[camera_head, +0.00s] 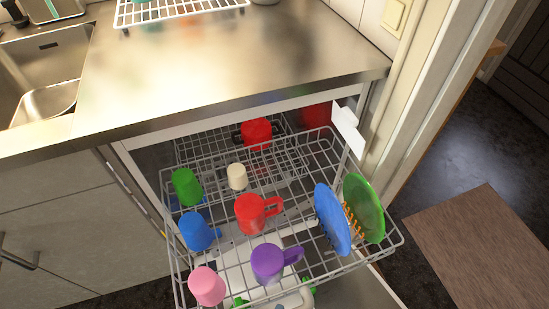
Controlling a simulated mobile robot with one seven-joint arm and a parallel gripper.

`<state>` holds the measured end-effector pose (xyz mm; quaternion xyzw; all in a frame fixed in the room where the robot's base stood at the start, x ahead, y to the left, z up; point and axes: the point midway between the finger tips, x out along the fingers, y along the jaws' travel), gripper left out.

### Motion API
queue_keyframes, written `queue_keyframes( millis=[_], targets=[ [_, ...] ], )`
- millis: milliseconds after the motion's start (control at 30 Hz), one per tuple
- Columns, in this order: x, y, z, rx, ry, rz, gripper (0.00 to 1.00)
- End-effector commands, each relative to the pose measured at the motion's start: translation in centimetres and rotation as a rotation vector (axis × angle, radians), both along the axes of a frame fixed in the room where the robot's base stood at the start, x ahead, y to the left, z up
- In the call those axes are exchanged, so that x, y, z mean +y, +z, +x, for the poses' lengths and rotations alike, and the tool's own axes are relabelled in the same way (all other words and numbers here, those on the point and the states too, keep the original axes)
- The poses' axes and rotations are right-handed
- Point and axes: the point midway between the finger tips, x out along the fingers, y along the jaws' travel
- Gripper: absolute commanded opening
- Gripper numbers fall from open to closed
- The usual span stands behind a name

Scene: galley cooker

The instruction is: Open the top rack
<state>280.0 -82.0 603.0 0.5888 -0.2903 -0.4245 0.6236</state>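The top rack (322,267), a light grey wire basket, extends far out of the dishwasher under the counter. It holds a green cup (186,187), a blue cup (197,232), a white cup (237,176), a red mug (250,213), a purple mug (268,262), a pink cup (207,286), a blue plate (331,218) and a green plate (364,207). Another red cup (257,132) is farther back. I cannot make out my gripper. Pale shapes with green bits show under the front wires, partly hidden; I cannot tell what they are.
A metal counter (235,55) covers the dishwasher, with a sink (45,75) at left and a white wire drying rack (180,12) at the back. Drawers (65,225) stand left. A door frame (440,80) stands right; a brown mat (485,250) lies on the dark floor.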

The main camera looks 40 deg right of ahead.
Motion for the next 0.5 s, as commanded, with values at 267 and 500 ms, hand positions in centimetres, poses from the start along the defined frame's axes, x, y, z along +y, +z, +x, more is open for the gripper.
queue_keyframes(
  millis=[267, 500],
  targets=[
    [0.08, 0.03, 0.07, -0.001, 0.003, 0.001, 0.45],
    [0.04, 0.02, 0.05, -0.001, 0.001, 0.001, 0.58]
  ],
)
